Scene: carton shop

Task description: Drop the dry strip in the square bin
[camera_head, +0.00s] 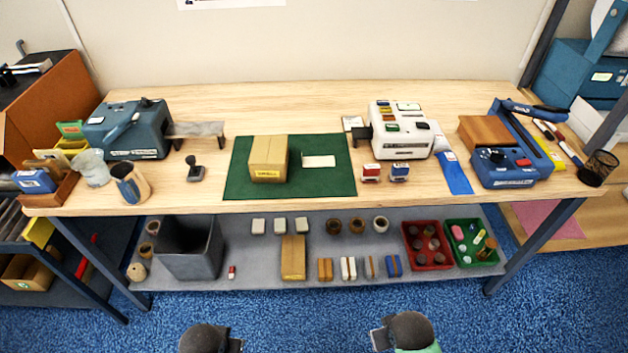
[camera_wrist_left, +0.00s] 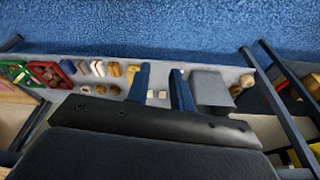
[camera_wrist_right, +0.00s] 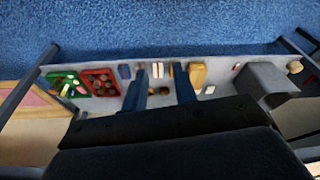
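A short white strip (camera_head: 319,161) lies flat on the green mat (camera_head: 340,182), just right of a small carton (camera_head: 268,160). I cannot tell from its look whether it is dry. The square bin (camera_head: 190,262) is dark grey and open-topped. It stands on the lower shelf at the left, and also shows in the left wrist view (camera_wrist_left: 210,90) and the right wrist view (camera_wrist_right: 268,80). My left gripper (camera_head: 238,344) and my right gripper (camera_head: 378,336) are low in front of the table, far from the strip. Both have their fingers apart with nothing between them.
A teal machine (camera_head: 125,130) with a grey ledge stands at the table's left. A white machine (camera_head: 400,132) and a blue device (camera_head: 510,165) stand at the right. The lower shelf (camera_head: 260,272) holds blocks, rolls, a red crate (camera_head: 427,246) and a green crate (camera_head: 472,244). The table's back is clear.

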